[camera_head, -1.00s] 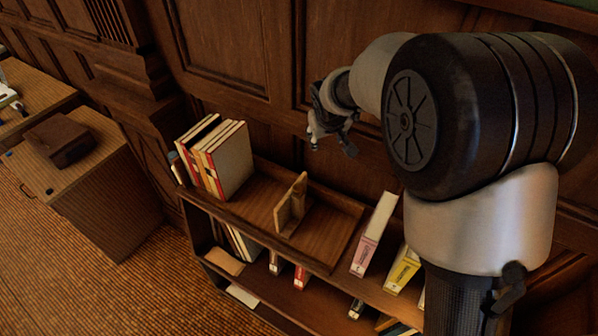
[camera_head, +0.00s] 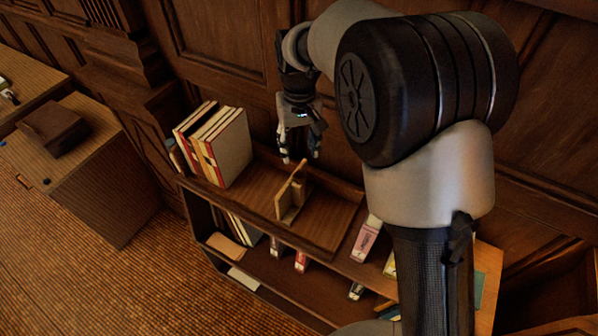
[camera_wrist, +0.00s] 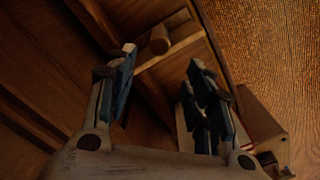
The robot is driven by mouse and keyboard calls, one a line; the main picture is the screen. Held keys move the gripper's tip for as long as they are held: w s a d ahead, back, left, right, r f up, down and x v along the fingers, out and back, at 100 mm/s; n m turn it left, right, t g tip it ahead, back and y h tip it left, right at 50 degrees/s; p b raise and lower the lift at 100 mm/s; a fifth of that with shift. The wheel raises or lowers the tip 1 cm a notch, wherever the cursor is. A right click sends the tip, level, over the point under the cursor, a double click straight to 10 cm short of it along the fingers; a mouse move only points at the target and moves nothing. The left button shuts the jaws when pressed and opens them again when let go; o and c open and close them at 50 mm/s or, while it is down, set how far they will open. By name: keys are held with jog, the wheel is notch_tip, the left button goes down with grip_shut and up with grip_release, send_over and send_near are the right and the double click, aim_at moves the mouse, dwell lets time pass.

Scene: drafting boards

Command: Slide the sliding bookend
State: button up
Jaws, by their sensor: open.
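The sliding bookend (camera_head: 290,197) is a light wooden upright piece with a base and a small peg on top. It stands in the tray-like top of the bookshelf, with a gap between it and the row of books to its left. My gripper (camera_head: 299,160) is open and empty, pointing down above and behind the bookend in the head view, apart from it. In the wrist view my gripper (camera_wrist: 160,90) shows its two fingers spread.
Several upright books (camera_head: 217,143) stand at the shelf's left end. A pink-labelled book (camera_head: 366,240) stands right of the tray. The panelled wall (camera_head: 225,50) is close behind. A desk (camera_head: 100,180) with a brown box (camera_head: 55,125) is at left.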

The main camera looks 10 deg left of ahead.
aim_at(299, 175)
notch_tip(299, 175, down, 10)
jog(key=shift+f+b, duration=0.1)
jog(key=shift+b, duration=0.25)
grip_shut()
dwell(0.5)
